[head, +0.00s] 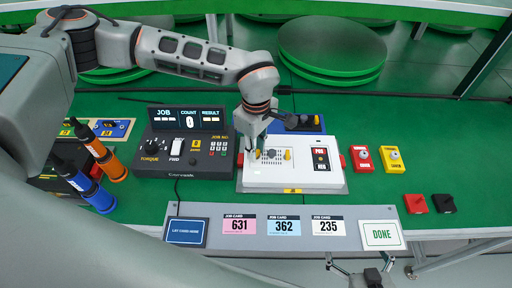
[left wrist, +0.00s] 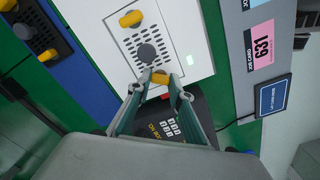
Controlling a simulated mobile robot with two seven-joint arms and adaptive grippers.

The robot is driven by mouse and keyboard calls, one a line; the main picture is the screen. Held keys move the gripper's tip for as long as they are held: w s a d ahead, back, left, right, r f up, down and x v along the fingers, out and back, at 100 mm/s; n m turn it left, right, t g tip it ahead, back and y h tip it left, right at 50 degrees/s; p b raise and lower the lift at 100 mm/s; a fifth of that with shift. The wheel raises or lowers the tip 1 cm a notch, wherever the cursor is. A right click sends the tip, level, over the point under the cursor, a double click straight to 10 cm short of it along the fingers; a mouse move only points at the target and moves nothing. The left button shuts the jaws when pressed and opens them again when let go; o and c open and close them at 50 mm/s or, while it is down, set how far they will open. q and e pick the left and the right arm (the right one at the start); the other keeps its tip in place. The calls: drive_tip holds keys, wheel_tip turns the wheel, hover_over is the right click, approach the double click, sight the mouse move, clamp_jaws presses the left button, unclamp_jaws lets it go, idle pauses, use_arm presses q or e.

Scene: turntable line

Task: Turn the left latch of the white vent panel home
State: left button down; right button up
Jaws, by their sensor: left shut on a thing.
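The white vent panel (head: 327,181) lies on the green bench, with a slotted vent and a dark round knob (left wrist: 146,53) between two yellow latches. My left gripper (head: 259,153) reaches down over the panel's left end. In the left wrist view its fingers (left wrist: 156,84) are shut on the left latch (left wrist: 160,79), whose sides are partly hidden by the fingertips. The other yellow latch (head: 288,154) stands free; it also shows in the left wrist view (left wrist: 131,18). The exact angle of the held latch is hard to tell.
A dark control console (head: 162,158) stands close left of the panel. Red (head: 362,159) and yellow (head: 390,159) button boxes stand right of it. A grey card rail (head: 260,241) runs in front. A blue unit (head: 314,122) lies behind the panel.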

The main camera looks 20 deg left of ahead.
use_arm(q)
drive_tip(key=shift+m, duration=1.4)
drive_tip(key=c, duration=1.8)
unclamp_jaws()
wheel_tip(320, 180, up, 12)
drive_tip(key=shift+r, duration=0.1)
